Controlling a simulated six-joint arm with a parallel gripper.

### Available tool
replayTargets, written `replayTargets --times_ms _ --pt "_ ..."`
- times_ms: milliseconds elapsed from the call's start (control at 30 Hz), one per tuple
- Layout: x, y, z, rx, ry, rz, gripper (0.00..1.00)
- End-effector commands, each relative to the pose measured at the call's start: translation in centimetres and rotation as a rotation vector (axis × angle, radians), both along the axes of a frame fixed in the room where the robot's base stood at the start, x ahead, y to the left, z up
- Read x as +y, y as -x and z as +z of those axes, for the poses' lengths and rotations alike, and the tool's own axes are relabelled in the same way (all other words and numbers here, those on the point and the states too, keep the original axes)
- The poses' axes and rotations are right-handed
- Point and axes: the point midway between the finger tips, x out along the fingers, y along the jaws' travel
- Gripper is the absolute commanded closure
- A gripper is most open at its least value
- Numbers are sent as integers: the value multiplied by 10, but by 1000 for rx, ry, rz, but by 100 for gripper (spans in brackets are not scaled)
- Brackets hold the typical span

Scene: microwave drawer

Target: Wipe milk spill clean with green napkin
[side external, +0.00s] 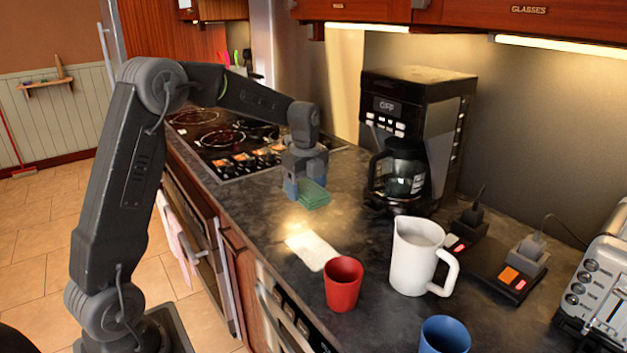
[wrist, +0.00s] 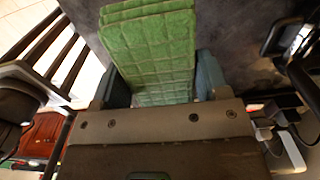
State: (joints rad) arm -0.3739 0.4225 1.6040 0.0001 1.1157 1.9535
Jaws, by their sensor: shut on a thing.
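The green napkin (side external: 313,194) is folded, with a quilted pattern, and sits between my gripper's fingers. In the wrist view the napkin (wrist: 150,50) fills the space between the two blue-grey fingertips. My gripper (side external: 304,187) is shut on it, low over the dark countertop behind the spill. Whether the napkin touches the counter is hard to tell. The white milk spill (side external: 312,250) lies on the counter, in front of the napkin and apart from it. The spill does not show clearly in the wrist view.
A red cup (side external: 343,283) stands close to the spill. A white pitcher (side external: 416,256) and blue cup (side external: 444,336) stand to the right. A black coffee maker (side external: 415,135) is behind, a toaster (side external: 600,285) far right. The stove (side external: 225,135) is at back left.

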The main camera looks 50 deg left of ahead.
Motion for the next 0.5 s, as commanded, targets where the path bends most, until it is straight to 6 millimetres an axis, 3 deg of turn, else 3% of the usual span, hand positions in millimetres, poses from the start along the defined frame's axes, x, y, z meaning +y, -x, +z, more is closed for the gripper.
replayTargets --times_ms 200,500 --pt "-2 29 -14 0 0 2 50" --pt "-3 34 -35 2 1 1 50"
